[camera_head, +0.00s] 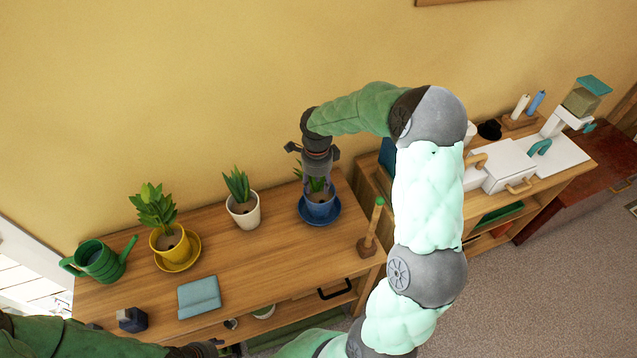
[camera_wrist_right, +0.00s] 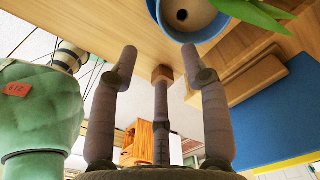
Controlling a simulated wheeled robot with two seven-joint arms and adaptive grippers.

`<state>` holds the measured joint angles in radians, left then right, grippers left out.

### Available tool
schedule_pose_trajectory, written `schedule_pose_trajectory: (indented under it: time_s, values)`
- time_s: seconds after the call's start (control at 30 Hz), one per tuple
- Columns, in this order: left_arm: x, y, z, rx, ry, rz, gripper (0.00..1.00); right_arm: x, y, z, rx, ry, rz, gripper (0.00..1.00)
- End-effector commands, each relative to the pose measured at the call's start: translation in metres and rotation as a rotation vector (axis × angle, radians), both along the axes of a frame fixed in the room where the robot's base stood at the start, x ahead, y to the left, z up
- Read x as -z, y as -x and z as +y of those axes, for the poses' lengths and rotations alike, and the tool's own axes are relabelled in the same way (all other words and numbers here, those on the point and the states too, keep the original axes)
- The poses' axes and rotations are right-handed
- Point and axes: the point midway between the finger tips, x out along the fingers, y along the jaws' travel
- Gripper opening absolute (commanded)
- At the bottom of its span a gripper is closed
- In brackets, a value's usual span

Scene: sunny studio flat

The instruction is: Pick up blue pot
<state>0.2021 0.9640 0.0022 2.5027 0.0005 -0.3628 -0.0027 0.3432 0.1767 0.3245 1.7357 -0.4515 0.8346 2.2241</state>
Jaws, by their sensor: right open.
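The blue pot (camera_head: 319,209) holds a green plant and stands upright on a blue saucer (camera_head: 303,213) at the right end of the wooden table. My right gripper (camera_head: 317,186) points down just above the pot, in front of part of its leaves. In the right wrist view the open fingers (camera_wrist_right: 160,62) have nothing between them. The blue pot (camera_wrist_right: 205,36), its soil and a leaf show at the top of that view, beyond the fingertips. Whether a finger touches the pot is unclear. My left gripper (camera_head: 205,349) is low at the bottom edge, its fingers hard to make out.
A white pot (camera_head: 243,212) and a yellow pot (camera_head: 172,248) on a saucer stand to the left, with a green watering can (camera_head: 100,260) farther left. A wooden-handled tool (camera_head: 371,229) stands right of the blue pot. A folded teal cloth (camera_head: 199,296) lies near the front edge.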

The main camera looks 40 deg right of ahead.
Motion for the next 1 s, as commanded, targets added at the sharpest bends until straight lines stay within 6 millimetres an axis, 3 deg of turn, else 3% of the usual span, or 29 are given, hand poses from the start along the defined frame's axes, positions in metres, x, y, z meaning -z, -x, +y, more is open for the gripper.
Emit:
schedule_pose_trajectory:
  time_s: [0.4, 0.73, 1.0]
  values:
    - [0.006, 0.001, 0.0, -0.001, 0.0, 0.001, 0.48, 0.049, 0.001, 0.001, -0.002, -0.001, 0.003, 0.47]
    - [0.008, 0.0, 0.0, -0.001, 0.0, 0.001, 0.48, 0.068, 0.001, 0.001, -0.001, -0.001, 0.003, 0.47]
    - [0.013, 0.0, 0.0, -0.001, 0.0, 0.001, 0.48, 0.105, 0.002, 0.001, -0.001, -0.002, 0.002, 0.47]
